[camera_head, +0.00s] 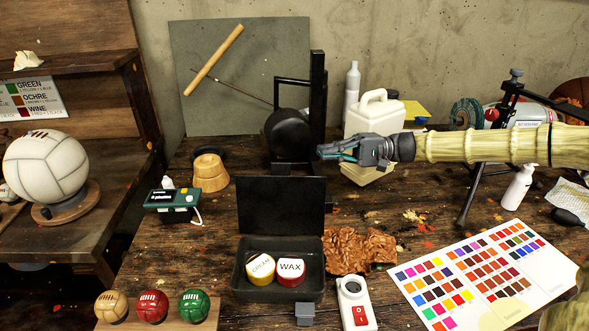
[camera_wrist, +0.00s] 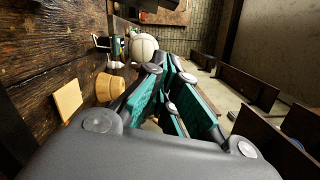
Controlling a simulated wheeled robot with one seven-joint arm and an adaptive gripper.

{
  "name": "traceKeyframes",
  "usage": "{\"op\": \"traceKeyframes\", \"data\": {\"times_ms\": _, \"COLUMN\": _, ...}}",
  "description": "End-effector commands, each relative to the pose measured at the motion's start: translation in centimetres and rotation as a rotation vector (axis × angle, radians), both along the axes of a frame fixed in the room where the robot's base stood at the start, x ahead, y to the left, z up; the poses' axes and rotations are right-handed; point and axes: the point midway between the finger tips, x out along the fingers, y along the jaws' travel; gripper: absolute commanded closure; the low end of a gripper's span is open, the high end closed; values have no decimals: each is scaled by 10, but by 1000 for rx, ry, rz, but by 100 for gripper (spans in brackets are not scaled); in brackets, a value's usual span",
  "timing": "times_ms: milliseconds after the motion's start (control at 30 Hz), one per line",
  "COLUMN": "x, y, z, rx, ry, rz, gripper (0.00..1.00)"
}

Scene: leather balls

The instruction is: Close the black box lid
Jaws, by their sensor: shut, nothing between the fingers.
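The black box (camera_head: 240,290) sits on the table in the head view. Its lid (camera_head: 282,206) is open and stands nearly upright at the back edge. A yellow CREAM tin (camera_head: 261,268) and a red WAX tin (camera_head: 290,274) lie inside the box. My gripper (camera_head: 322,152) is above and to the right of the lid's top edge in the picture, pointing left, apart from the lid. It is shut and empty. Its fingers (camera_wrist: 170,76) fill the middle of the wrist view, where I cannot make out the box or lid.
A black stand (camera_head: 318,100) and a white jug (camera_head: 375,112) are behind my gripper. A brown leather scrap (camera_head: 357,250) and a white device with a red switch (camera_head: 355,303) lie right of the box. A colour chart (camera_head: 480,275) is further right. Small balls (camera_head: 152,306) are front left.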

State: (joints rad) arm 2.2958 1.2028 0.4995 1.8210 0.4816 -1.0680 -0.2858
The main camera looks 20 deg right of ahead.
Motion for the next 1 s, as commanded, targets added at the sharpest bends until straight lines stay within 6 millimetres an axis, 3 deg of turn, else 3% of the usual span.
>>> {"op": "traceKeyframes", "data": {"times_ms": 167, "x": 1, "y": 13, "z": 1, "rx": -1, "ry": 2, "rz": 2, "gripper": 100}}
{"op": "traceKeyframes", "data": {"times_ms": 767, "x": 13, "y": 101, "z": 7, "rx": -1, "ry": 2, "rz": 3, "gripper": 100}}
{"op": "traceKeyframes", "data": {"times_ms": 1000, "x": -12, "y": 108, "z": 15, "rx": 1, "ry": 2, "rz": -1, "gripper": 100}}
